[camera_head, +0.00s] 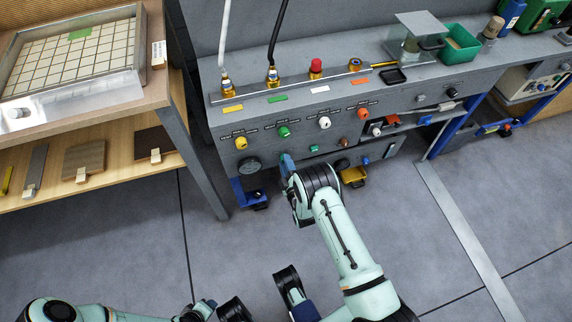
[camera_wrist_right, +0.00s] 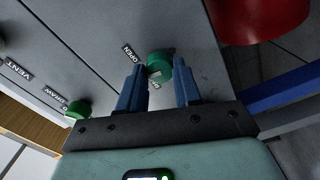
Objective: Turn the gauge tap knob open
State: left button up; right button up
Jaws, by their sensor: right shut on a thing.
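The gauge tap knob (camera_wrist_right: 161,63), a small green knob beside an OPEN label, sits on the grey front panel. My right gripper (camera_wrist_right: 160,76) has its two blue fingers on either side of it and is shut on it. In the head view the right gripper (camera_head: 287,162) is at the panel, right of the round gauge (camera_head: 249,165), and hides the knob. Parts of my left arm (camera_head: 120,313) show along the bottom edge; its finger opening cannot be made out.
Yellow (camera_head: 241,143), green (camera_head: 284,131), white (camera_head: 324,122) and orange (camera_head: 362,113) knobs line the panel above. A wooden shelf unit (camera_head: 180,112) stands close on the left. A large red object (camera_wrist_right: 262,15) is near the gripper. Open floor lies in front.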

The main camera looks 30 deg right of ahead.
pick_arm(q)
jog(key=shift+w+a+f, duration=0.1)
jog(key=shift+w+f, duration=0.05)
jog(key=shift+w, duration=0.05)
pick_arm(e)
jog(key=m, duration=0.6)
jog(key=shift+m, duration=0.4)
jog(key=o, duration=1)
jog(key=shift+o, duration=0.2)
jog(key=shift+s, duration=0.1)
pick_arm(q)
jog(key=shift+g+h, duration=0.3)
jog(key=shift+g, duration=0.3)
jog(key=s+r+p, duration=0.1)
jog(key=s+d+r, duration=0.1)
jog(key=s, duration=0.1)
jog(key=s+d+r+p, duration=0.1)
jog(key=shift+s+d+r+p, duration=0.1)
jog(key=shift+s+p, duration=0.1)
jog(key=shift+p, duration=0.1)
pick_arm(e)
jog(key=v, duration=1.3)
jog(key=shift+s, duration=0.2)
jog(key=shift+d+f, duration=0.1)
